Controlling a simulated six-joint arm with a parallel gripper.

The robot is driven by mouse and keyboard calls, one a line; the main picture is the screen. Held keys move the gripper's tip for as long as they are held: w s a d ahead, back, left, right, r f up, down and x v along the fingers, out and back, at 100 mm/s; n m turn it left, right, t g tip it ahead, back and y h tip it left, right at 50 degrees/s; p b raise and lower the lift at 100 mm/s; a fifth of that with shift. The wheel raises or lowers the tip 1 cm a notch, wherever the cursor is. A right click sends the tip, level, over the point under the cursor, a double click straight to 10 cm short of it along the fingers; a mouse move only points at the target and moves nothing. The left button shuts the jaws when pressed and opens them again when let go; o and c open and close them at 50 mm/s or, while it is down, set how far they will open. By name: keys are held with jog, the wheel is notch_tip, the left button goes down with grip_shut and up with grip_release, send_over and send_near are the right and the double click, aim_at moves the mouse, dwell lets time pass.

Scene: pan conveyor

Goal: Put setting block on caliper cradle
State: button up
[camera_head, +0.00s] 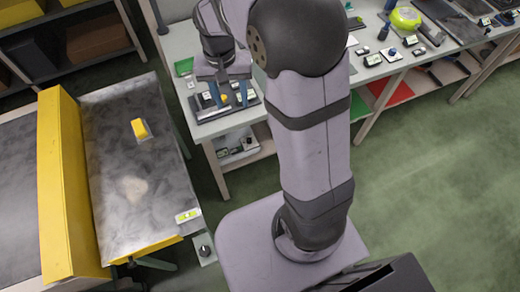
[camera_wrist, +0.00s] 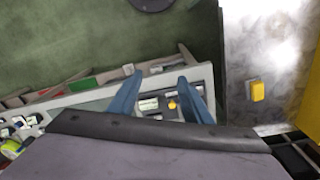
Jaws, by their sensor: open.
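A yellow block (camera_head: 140,129), which looks like the setting block, lies on the grey metal conveyor surface (camera_head: 110,165). It also shows at the right in the wrist view (camera_wrist: 257,91). A dark tray-like holder (camera_head: 252,101) on the bench corner may be the caliper cradle; small items with a display and a yellow knob (camera_wrist: 172,105) sit in or beside it, partly hidden by my fingers. My gripper (camera_head: 230,103) is over this holder, its two blue fingers apart with nothing held between them. The open fingers also show in the wrist view (camera_wrist: 160,82).
A yellow guard wall (camera_head: 62,180) runs along the conveyor's left side. The bench (camera_head: 212,130) continues to the upper right with instruments and a yellow-green rounded object (camera_head: 405,18). Shelves (camera_head: 60,40) stand at upper left. A gap of green floor separates conveyor and bench.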

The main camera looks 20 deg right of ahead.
jog(key=s+f+n, duration=0.1)
jog(key=s+n, duration=0.1)
jog(key=s, duration=0.6)
jog(key=s+d+f+n, duration=0.1)
jog(key=s+f+n, duration=0.1)
jog(key=s, duration=0.6)
jog(key=shift+d+f+n+y, duration=0.15)
jog(key=shift+f+n+y, duration=0.15)
jog(key=shift+y, duration=0.1)
